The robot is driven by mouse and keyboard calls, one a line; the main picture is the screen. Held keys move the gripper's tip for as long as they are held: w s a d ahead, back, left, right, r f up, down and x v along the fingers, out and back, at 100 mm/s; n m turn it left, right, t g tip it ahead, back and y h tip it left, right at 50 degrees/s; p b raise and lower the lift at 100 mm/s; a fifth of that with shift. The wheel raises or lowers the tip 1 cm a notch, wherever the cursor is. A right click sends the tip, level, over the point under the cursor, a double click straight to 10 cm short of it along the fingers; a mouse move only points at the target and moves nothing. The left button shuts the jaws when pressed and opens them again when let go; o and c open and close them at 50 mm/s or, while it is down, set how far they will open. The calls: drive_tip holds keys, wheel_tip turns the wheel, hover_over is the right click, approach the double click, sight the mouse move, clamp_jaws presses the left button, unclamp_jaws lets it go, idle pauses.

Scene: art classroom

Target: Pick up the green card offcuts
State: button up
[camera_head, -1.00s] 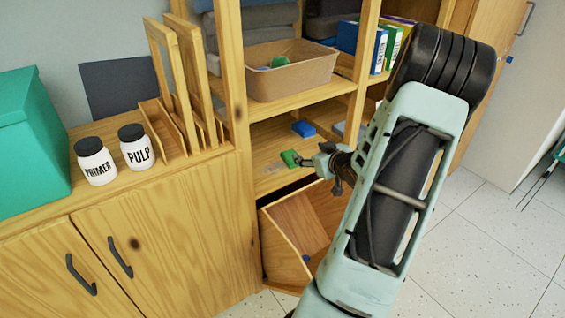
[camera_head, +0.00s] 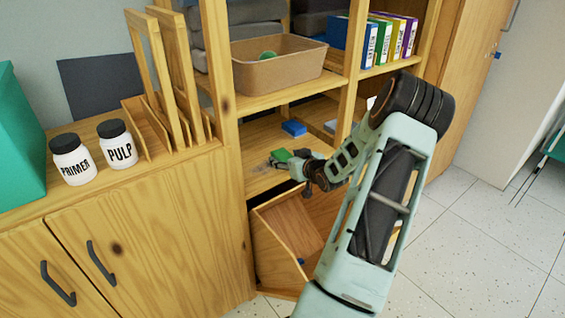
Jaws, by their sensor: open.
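The green card offcuts (camera_head: 281,155) show as a small green block on the middle shelf (camera_head: 262,182) of the wooden shelf unit, near its left side. My gripper (camera_head: 278,163) reaches in from the right and is open at the green offcuts. Its fingers are small and dark here and partly overlap the offcuts. I cannot tell whether the offcuts lie between the fingers or whether the fingers touch them.
A blue block (camera_head: 293,128) lies behind the offcuts on the same shelf. A tan bin (camera_head: 280,76) stands on the shelf above, beside several binders (camera_head: 385,38). A tilted wooden bin (camera_head: 290,228) is below. A shelf post (camera_head: 222,90) bounds the left.

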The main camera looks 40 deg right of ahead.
drive_tip(key=shift+w+d+f, duration=0.25)
drive_tip(key=shift+w, duration=0.4)
drive_tip(key=shift+c, duration=0.6)
drive_tip(key=c, duration=0.9)
drive_tip(key=shift+c, duration=0.2)
drive_tip(key=shift+r, duration=0.15)
